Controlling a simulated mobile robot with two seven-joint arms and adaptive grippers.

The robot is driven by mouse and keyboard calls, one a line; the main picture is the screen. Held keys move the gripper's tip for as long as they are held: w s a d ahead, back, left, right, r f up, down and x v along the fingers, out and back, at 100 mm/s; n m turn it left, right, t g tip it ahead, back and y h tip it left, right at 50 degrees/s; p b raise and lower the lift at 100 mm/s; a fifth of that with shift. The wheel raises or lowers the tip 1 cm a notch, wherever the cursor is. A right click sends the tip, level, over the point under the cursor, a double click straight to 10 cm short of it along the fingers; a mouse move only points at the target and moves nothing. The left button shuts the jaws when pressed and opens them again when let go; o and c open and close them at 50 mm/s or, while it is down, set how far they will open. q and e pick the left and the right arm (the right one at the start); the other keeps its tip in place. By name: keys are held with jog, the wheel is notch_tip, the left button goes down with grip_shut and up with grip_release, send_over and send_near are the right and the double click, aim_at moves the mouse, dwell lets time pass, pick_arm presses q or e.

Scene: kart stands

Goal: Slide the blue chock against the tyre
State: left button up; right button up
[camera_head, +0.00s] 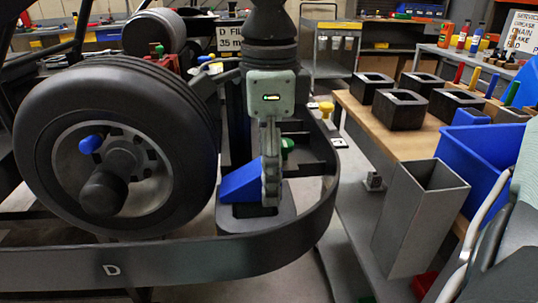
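The blue chock (240,184) is a wedge on a dark pad (256,212) inside the curved black rail. Its low edge faces left, towards the large black tyre (190,120). In the picture the low edge lies very close to the tyre's right side; I cannot tell whether they touch. My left gripper (270,195) points down just right of the chock, its fingers at or against the chock's tall end. I see the fingers edge-on, so their opening is hidden. My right arm shows only partly at the right edge, its gripper out of view.
A black rail (190,262) marked D curves around the front and right of the tyre. To the right, a wooden bench (400,140) holds several black blocks. A grey square tube (418,215) and a blue bin (490,150) stand nearer me.

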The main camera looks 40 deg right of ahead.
jog(key=shift+c, duration=0.4)
jog(key=c, duration=1.3)
pick_arm(q)
jog(key=shift+s+f, duration=0.1)
jog(key=shift+s, duration=0.1)
pick_arm(e)
jog(key=shift+o, duration=0.2)
pick_arm(q)
jog(key=shift+a, duration=0.1)
pick_arm(e)
jog(key=shift+o, duration=0.2)
jog(key=shift+w+a, duration=0.85)
pick_arm(q)
jog(key=shift+w+a+r, duration=0.75)
jog(key=shift+a+r, duration=0.05)
jog(key=shift+a, duration=0.15)
pick_arm(e)
jog(key=shift+c, duration=0.2)
